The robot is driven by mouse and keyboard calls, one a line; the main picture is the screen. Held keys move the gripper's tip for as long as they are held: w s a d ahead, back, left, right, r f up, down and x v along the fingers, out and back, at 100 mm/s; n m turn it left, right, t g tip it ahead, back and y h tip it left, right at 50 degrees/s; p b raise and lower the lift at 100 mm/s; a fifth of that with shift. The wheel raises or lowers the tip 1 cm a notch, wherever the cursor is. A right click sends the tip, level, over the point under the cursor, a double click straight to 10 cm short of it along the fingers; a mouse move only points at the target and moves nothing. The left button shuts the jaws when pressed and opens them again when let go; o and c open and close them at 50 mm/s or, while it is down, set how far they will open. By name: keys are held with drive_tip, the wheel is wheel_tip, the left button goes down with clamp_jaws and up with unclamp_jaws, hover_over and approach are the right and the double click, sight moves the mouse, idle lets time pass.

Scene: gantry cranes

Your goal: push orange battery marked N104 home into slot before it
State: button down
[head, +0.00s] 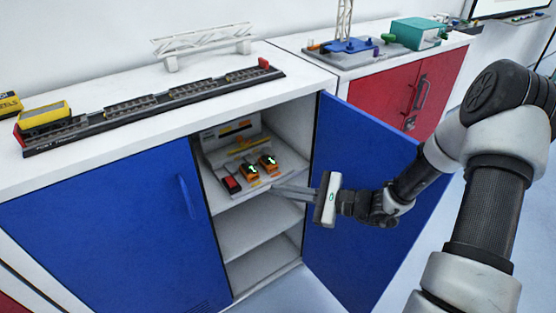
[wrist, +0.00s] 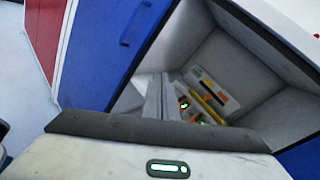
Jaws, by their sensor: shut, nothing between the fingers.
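Two orange-and-black batteries, a left one (head: 250,172) and a right one (head: 268,164), sit on a charger on the upper shelf of the open cabinet. Each shows a green light. A red-and-black block (head: 232,184) sits left of them. I cannot read any marking, so I cannot tell which is N104. My gripper (head: 275,189) is shut and empty. Its fingers reach through the cabinet opening, in front of and right of the batteries, apparently apart from them. In the wrist view the fingers (wrist: 161,88) partly cover the charger, and the slots are hidden.
The blue cabinet door (head: 350,200) stands open on the right, close to my wrist. A yellow strip (head: 243,145) and a labelled panel lie behind the batteries. The lower shelf (head: 255,232) is empty. Model rails (head: 150,103) and a white gantry (head: 203,42) stand on top.

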drive_tip(key=w+d+f+m+t+h, duration=0.1)
drive_tip(key=w+d+f+m+t, duration=0.3)
drive_tip(key=w+f+m+t, duration=0.15)
drive_tip(key=m+t+h+p, duration=0.1)
drive_tip(key=m+t+h, duration=0.3)
drive_tip(key=m, duration=0.3)
approach(274, 166)
drive_tip(key=b+x, duration=0.2)
drive_tip(key=x, duration=0.4)
drive_tip(key=shift+w+a+f, duration=0.1)
drive_tip(key=shift+a+f, duration=0.05)
drive_tip(key=shift+a, duration=0.05)
drive_tip(key=b+x, duration=0.1)
drive_tip(key=x, duration=0.5)
drive_tip(key=shift+f, duration=0.15)
drive_tip(key=shift+w+r, duration=0.1)
drive_tip(key=shift+r, duration=0.2)
drive_tip(key=shift+r, duration=0.1)
